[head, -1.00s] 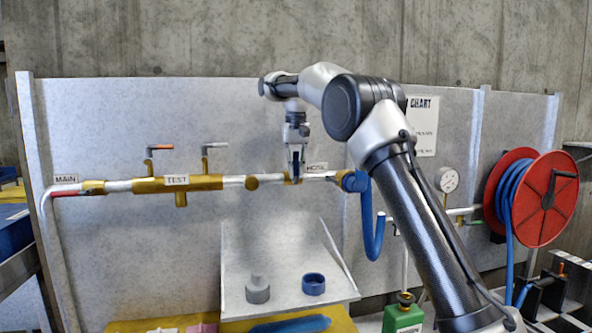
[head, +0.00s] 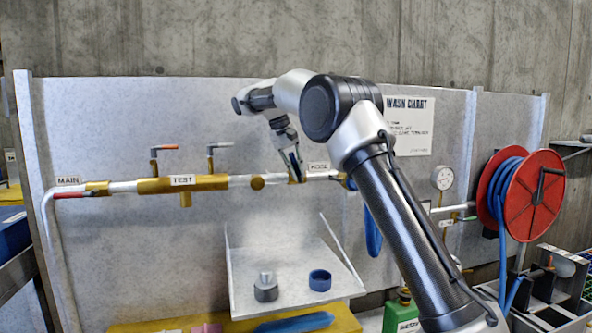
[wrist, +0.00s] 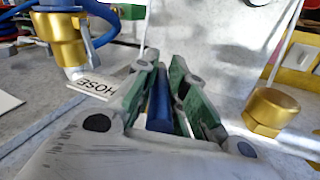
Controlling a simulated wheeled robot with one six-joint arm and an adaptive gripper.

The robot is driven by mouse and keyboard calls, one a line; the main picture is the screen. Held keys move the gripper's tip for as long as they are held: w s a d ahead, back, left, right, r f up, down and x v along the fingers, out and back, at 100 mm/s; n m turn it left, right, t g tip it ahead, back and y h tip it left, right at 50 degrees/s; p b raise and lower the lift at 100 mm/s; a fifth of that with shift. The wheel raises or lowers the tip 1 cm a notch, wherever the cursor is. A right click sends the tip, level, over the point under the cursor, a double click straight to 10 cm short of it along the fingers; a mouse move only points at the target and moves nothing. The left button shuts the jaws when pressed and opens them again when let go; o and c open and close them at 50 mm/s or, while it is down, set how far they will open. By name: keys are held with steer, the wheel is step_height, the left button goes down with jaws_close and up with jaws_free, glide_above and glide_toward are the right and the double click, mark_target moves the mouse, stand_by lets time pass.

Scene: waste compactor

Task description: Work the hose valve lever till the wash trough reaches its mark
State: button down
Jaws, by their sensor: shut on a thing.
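My gripper (head: 297,176) is at the hose valve on the pipe, just left of the HOSE label (head: 318,166). In the wrist view my gripper (wrist: 160,95) has its green-padded fingers on both sides of the blue hose valve lever (wrist: 158,107), shut on it. The wrist leans, its top to the left of the fingertips. In the head view the fingers mostly hide the lever and the brass valve body. The HOSE label also shows in the wrist view (wrist: 92,86). I cannot make out the wash trough or its mark for certain.
A pale shelf (head: 245,290) below holds a grey stepped piece (head: 266,288) and a blue ring (head: 320,280). Left on the pipe are the TEST body (head: 155,186) and red MAIN lever (head: 72,195). A gauge (head: 443,178) and hose reel (head: 536,195) stand right.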

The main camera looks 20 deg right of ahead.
steer(key=shift+a+f+h, duration=0.1)
steer(key=shift+a+h, duration=0.1)
steer(key=shift+h, duration=0.2)
steer(key=c, duration=1.4)
jaws_free()
steer(key=shift+s, duration=0.1)
steer(key=v, duration=0.7)
steer(key=shift+a+r, duration=0.15)
steer(key=shift+r, duration=0.15)
steer(key=shift+c, duration=0.4)
